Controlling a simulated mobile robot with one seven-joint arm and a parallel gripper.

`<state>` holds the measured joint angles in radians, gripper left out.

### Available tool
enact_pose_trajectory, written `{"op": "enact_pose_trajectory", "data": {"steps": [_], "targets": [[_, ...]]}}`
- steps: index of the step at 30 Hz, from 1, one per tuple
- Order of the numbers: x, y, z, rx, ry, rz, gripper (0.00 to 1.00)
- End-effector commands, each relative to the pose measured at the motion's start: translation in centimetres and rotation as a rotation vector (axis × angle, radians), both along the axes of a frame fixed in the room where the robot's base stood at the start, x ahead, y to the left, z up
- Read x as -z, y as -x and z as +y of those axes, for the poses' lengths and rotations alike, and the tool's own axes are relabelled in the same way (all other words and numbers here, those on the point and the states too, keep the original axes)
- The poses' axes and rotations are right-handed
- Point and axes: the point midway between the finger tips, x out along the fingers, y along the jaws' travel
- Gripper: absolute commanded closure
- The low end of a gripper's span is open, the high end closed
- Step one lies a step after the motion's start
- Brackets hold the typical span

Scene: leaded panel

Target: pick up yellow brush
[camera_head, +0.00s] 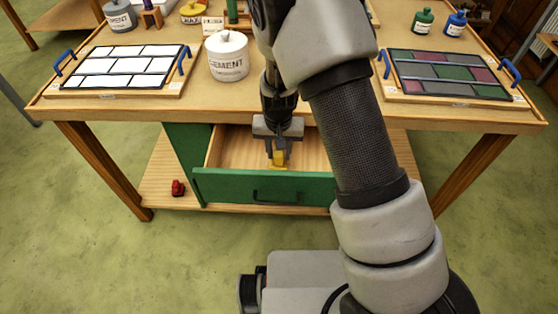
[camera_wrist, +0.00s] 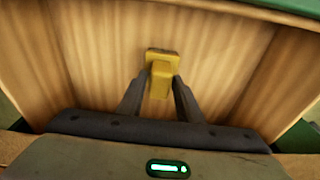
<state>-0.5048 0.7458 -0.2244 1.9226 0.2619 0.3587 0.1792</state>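The yellow brush (camera_wrist: 160,78) is inside the open drawer of the workbench, and it also shows in the head view (camera_head: 279,159) below my gripper. My gripper (camera_wrist: 163,75) points down into the drawer, with one dark finger on each side of the brush. The fingertips are at or very near the brush's sides. I cannot tell whether they press on it. My gripper also shows in the head view (camera_head: 278,148), over the drawer, where its fingers partly hide the brush. Whether the brush touches the drawer floor is unclear.
The drawer's green front (camera_head: 225,186) and wooden side walls surround my gripper. On the bench above stand a white cement pot (camera_head: 228,57), a white-paned panel (camera_head: 122,67) and a coloured panel (camera_head: 450,74). A small red object (camera_head: 178,188) lies on the lower shelf.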

Motion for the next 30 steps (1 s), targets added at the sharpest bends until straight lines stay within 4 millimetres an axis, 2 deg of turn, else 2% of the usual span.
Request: {"op": "enact_pose_trajectory", "data": {"steps": [1, 5, 6, 14, 20, 25, 30], "targets": [[0.0, 0.0, 0.0, 0.0, 0.0, 0.0, 0.77], [0.0, 0.0, 0.0, 0.0, 0.0, 0.0, 0.99], [0.0, 0.0, 0.0, 0.0, 0.0, -0.001, 1.0], [-0.2, 0.0, 0.0, 0.0, 0.0, -0.001, 1.0], [-1.7, -0.1, 0.0, -0.001, -0.001, -0.003, 1.0], [-5.2, -0.1, 0.1, 0.0, -0.003, -0.005, 1.0], [-10.6, -0.1, 0.1, -0.001, -0.002, -0.006, 1.0]]}}
